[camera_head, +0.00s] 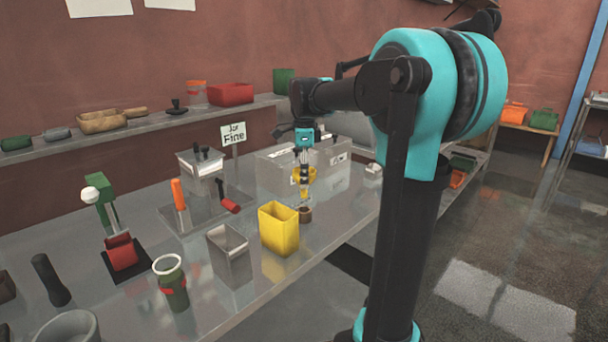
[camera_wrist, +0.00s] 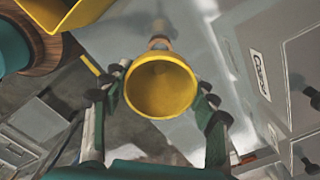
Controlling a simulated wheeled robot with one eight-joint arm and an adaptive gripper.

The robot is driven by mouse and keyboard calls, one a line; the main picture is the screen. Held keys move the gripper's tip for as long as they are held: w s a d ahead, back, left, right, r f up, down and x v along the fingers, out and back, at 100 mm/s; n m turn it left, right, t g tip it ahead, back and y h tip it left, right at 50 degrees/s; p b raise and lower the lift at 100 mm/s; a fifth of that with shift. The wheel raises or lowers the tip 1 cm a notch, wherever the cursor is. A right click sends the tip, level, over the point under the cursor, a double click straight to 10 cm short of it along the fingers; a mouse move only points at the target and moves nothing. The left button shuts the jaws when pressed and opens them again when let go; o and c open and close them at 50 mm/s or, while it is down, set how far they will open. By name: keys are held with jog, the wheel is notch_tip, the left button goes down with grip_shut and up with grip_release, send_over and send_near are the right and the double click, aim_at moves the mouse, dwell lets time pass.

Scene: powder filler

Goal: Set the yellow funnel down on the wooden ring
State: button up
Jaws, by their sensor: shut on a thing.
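The yellow funnel (camera_head: 303,175) is held below my gripper (camera_head: 305,160), over the right part of the table. In the wrist view the funnel (camera_wrist: 160,86) shows its round mouth, between the fingers of my gripper (camera_wrist: 160,95), which is shut on it. The wooden ring (camera_head: 305,214) is small and brown, low beside the yellow bin's right side, under the funnel in the head view. I cannot tell the height gap between them. A brown round edge (camera_wrist: 50,58) at the wrist view's upper left may be the ring; teal covers part of it.
The yellow bin (camera_head: 279,230) stands close to the ring's left. A grey metal bin (camera_head: 230,256) and a green jar (camera_head: 172,284) stand nearer the front. Grey boxes (camera_head: 275,169) stand behind, with a sign (camera_head: 233,133) to their left. The table's front edge is close.

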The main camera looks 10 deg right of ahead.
aim_at(304, 197)
jog(key=shift+f, duration=3.65)
jog(key=shift+f, duration=0.65)
jog(key=o, duration=1.2)
